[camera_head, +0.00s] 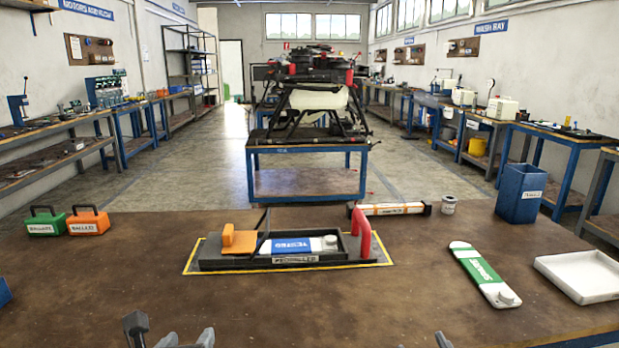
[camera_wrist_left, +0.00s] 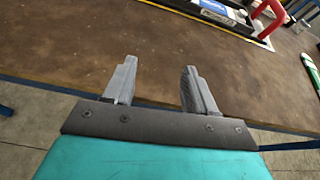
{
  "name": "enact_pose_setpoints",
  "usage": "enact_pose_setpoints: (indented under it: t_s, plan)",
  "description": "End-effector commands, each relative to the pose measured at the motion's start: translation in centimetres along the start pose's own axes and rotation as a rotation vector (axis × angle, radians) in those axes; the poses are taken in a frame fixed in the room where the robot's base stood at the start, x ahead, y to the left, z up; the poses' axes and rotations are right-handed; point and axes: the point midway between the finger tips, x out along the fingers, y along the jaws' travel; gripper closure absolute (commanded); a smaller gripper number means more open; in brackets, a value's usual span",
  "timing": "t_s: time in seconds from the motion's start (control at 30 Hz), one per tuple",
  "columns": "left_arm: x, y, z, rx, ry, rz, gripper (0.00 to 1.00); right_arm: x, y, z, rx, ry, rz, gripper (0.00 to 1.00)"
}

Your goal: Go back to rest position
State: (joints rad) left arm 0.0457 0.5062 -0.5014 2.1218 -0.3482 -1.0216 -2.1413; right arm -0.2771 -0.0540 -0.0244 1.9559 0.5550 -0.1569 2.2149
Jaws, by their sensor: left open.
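My left gripper (camera_head: 186,339) shows at the bottom edge of the head view, left of centre. In the left wrist view it (camera_wrist_left: 158,68) is open, with nothing between its two grey fingers. It is near the table's front edge, apart from the propeller tray. A small dark tip (camera_head: 443,340) at the bottom edge of the head view seems to be part of my right gripper; its jaws are hidden. The black tray (camera_head: 220,263) with a blue and white propeller piece (camera_head: 290,246), an orange block (camera_head: 238,240) and a red handle (camera_head: 362,235) sits inside a yellow outline.
The brown table (camera_head: 130,280) is clear in front. A green and white piece (camera_head: 480,270) and a white tray (camera_head: 590,257) lie at right. A blue bin (camera_head: 521,200) stands behind them. Green (camera_head: 45,222) and orange (camera_head: 88,221) cases stand at left. A drone (camera_head: 315,95) stands beyond.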

Motion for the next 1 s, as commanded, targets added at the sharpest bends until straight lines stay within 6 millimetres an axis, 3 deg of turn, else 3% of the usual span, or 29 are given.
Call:
enact_pose_setpoints:
  t_s: [0.03, 0.37, 0.7, 0.83, 1.0]
  plan:
    - [-0.2, -0.2, -1.7, -0.131, 0.039, -0.016, 0.44, -0.7, 0.6, -0.8, -0.138, 0.029, 0.025, 0.40]
    - [-2.0, -1.1, -9.7, -1.105, 0.229, -0.034, 0.44, -5.1, 3.7, -5.8, -1.133, 0.104, 0.244, 0.40]
    - [-6.0, -0.2, -17.4, -2.202, 0.352, 0.145, 0.44, -11.2, 6.1, -10.7, -2.190, -0.041, 0.590, 0.40]
    - [-7.6, 0.6, -19.5, -2.537, 0.347, 0.228, 0.44, -13.3, 6.7, -12.1, -2.498, -0.154, 0.705, 0.40]
    - [-8.8, 1.2, -20.9, -2.786, 0.325, 0.290, 0.44, -14.8, 7.0, -13.0, -2.720, -0.264, 0.788, 0.40]
